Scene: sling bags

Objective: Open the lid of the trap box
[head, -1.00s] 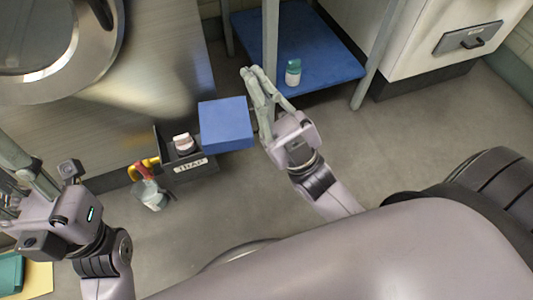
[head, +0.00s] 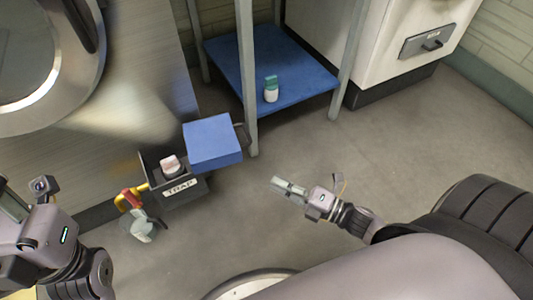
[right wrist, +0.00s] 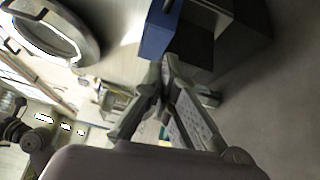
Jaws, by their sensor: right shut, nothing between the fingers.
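The trap box (head: 180,187) is a dark grey box with a white TRAP label, at the side of the metal counter in the head view. Its blue lid (head: 213,143) is swung to the right, and the box's inside shows. A small white and reddish container (head: 170,165) is in it. The blue lid (right wrist: 158,32) also shows at the top of the right wrist view. My right gripper (head: 276,183) is shut and empty, apart from the lid, to its lower right. My left gripper (head: 14,202) is at the left edge, with its fingertips partly cut off.
A metal rack with a blue shelf (head: 300,85) stands behind, its front leg close to the lid. A white and green bottle (head: 271,89) is on the shelf. A clear vessel (head: 142,228) is beside the box near a yellow and red part (head: 130,198).

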